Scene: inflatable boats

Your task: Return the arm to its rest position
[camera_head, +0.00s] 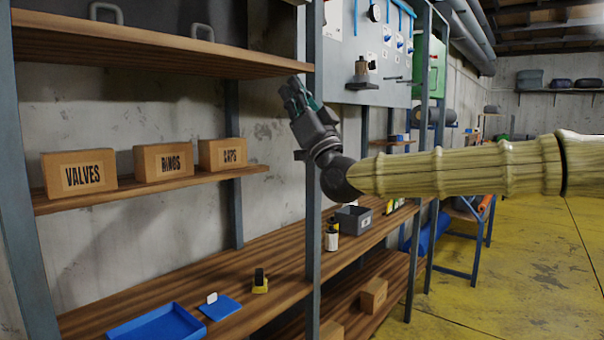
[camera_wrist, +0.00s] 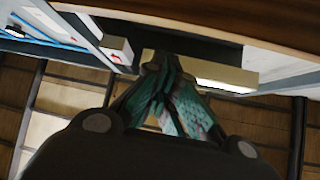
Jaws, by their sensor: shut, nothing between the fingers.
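My gripper (camera_head: 297,95) shows in the head view at the end of my arm, which reaches in from the right. It points up and to the left, close to a grey shelf post (camera_head: 314,150) and just below the level of the upper shelf (camera_head: 150,45). Its teal fingers also show in the wrist view (camera_wrist: 170,85), where they come together at the tips. The gripper is shut with nothing between the fingers. In the wrist view a brown board edge (camera_wrist: 230,20) runs across the top, close to the fingertips.
Boxes marked VALVES (camera_head: 80,174), RINGS (camera_head: 163,162) and CAPS (camera_head: 222,154) stand on the middle shelf. Below are a blue tray (camera_head: 157,325), a yellow-and-black item (camera_head: 260,281) and a grey bin (camera_head: 354,220). A panel (camera_head: 345,50) hangs behind my gripper. Open yellow floor (camera_head: 530,260) lies right.

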